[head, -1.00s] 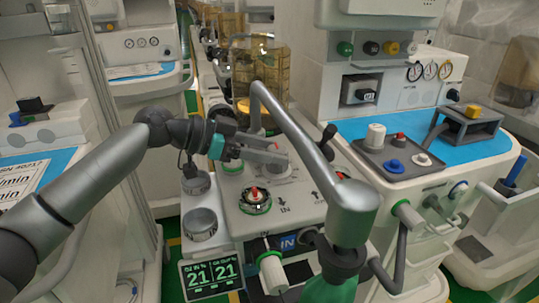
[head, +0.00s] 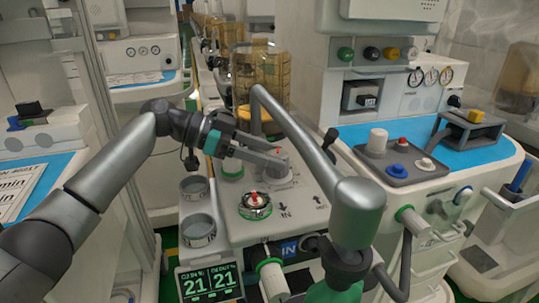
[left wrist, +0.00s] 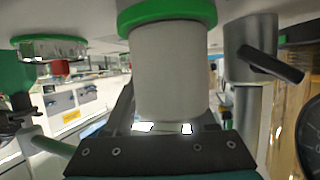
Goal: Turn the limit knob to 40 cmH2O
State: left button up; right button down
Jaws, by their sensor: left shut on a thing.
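The limit knob (head: 281,155) is a small grey knob on the pale top panel of the near machine. It has a pale round dial (head: 283,183) with markings too small to read. My left gripper (head: 280,162) reaches in from the left and is shut on the knob; its near finger covers part of it. My right gripper is not in view.
A valve with a red centre and green base (head: 255,205) stands in front. A black lever (head: 330,137) is to the right. A green 21/21 display (head: 210,281) hangs below.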

aim_at(267, 153)
pick_arm(q)
jog(key=shift+f, duration=0.1)
jog(key=o, duration=1.4)
jog(key=shift+c, duration=0.2)
jog(key=shift+a+r, duration=0.35)
jog(key=shift+a, duration=0.1)
jog(key=shift+p+v, duration=0.65)
jog(key=shift+v, duration=0.35)
jog(key=p+v, duration=0.3)
jog(key=v, duration=0.9)
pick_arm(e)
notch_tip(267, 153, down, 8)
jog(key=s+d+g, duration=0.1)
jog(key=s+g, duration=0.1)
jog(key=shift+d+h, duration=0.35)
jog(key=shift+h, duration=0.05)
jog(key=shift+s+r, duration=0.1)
